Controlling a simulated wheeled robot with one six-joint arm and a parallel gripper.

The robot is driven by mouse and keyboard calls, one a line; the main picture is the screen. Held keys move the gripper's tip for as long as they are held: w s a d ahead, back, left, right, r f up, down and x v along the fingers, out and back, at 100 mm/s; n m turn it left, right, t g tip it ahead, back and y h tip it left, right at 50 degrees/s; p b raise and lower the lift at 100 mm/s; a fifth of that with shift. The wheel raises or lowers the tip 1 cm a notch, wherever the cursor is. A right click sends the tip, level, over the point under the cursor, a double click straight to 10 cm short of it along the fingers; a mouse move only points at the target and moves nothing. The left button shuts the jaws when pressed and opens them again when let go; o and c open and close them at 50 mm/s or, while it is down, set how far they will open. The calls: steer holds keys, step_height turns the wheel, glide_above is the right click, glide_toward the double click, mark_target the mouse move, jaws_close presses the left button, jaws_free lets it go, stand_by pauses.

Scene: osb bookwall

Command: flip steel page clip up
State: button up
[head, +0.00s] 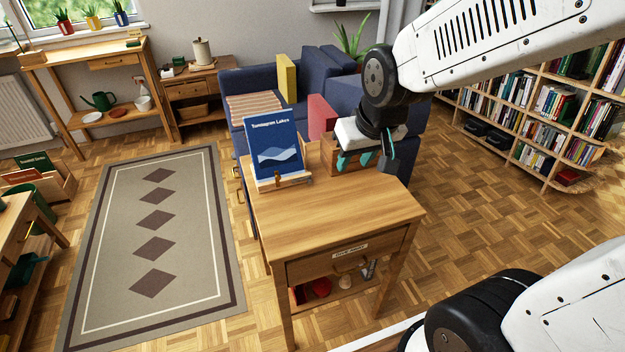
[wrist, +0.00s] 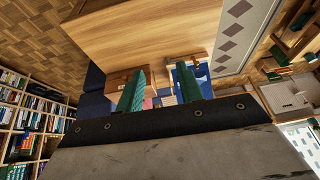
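A blue book (head: 274,145) with a pale lake picture stands upright, leaning back on a wooden book stand (head: 282,184) on the small wooden table (head: 325,215). A small dark shape (head: 277,178) shows at the stand's ledge; I cannot tell whether it is the steel page clip. My gripper (head: 354,160) is to the right of the book, above a wooden box, with its teal fingers apart and nothing seen between them.
A wooden box (head: 341,163) sits at the table's back right, beneath the gripper. The table's front half is clear. The table has a labelled drawer (head: 345,262) and a lower shelf with small items. A blue sofa (head: 262,82) stands behind; a rug (head: 153,235) lies left.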

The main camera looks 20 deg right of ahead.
steer(key=w+a+f+t, duration=0.1)
steer(key=w+f+t, duration=0.1)
steer(key=w+f, duration=0.75)
steer(key=t, duration=0.3)
glide_toward(310, 182)
steer(key=shift+w+r, duration=0.1)
steer(key=shift+w, duration=0.1)
steer(key=x, duration=0.7)
steer(key=shift+w+f, duration=0.15)
steer(key=shift+f, duration=0.05)
steer(key=shift+c, duration=0.4)
jaws_close()
